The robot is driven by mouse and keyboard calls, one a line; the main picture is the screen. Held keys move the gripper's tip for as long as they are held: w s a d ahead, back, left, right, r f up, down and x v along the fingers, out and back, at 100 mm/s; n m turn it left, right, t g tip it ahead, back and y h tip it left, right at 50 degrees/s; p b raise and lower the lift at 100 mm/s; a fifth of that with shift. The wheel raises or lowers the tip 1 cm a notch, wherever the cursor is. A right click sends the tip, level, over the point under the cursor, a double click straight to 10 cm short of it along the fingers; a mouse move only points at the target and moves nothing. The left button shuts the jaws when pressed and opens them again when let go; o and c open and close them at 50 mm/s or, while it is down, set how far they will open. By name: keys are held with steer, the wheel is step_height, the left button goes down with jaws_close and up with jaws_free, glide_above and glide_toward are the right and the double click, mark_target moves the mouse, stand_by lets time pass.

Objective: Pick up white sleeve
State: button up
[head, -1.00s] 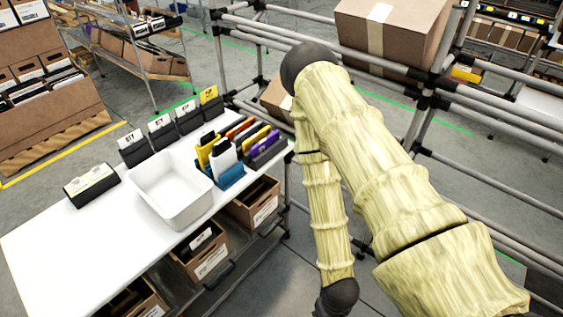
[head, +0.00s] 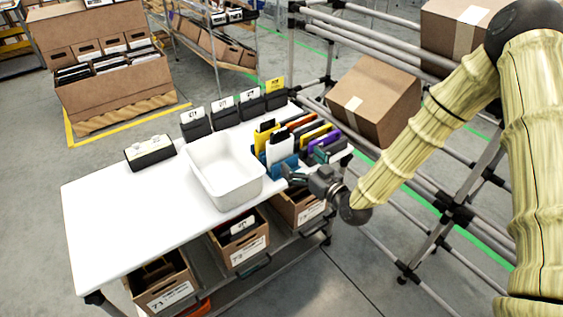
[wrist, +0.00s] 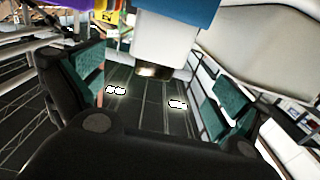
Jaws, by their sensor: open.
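The white sleeve (head: 280,152) stands upright in a blue rack (head: 284,171) at the right end of the table, its dark top showing in the head view. A white upright piece, which looks like the sleeve (wrist: 163,42), is at the top centre of the wrist view. My gripper (head: 308,167) is at the table's right edge, in front of the rack. Its green-padded fingers (wrist: 155,88) are spread wide with nothing held between them. The white piece appears beyond the fingertips. I cannot tell whether anything touches.
Yellow, orange and purple sleeves (head: 318,135) crowd beside the white one. A white bin (head: 222,172) stands left of the rack. Black label holders (head: 224,115) line the back edge. A tilted carton (head: 372,100) lies on the pipe rack at right. The table's left part is clear.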

mark_target(284, 143)
steer(key=x, duration=0.2)
steer(key=r+x, duration=0.1)
steer(key=x, duration=0.1)
steer(key=shift+w+a+p, duration=0.1)
steer(key=shift+w+p, duration=0.15)
steer(key=shift+p, duration=0.05)
steer(key=shift+p+x, duration=0.65)
steer(key=shift+x, duration=2.6)
steer(key=shift+c, duration=0.4)
steer(key=c, duration=1)
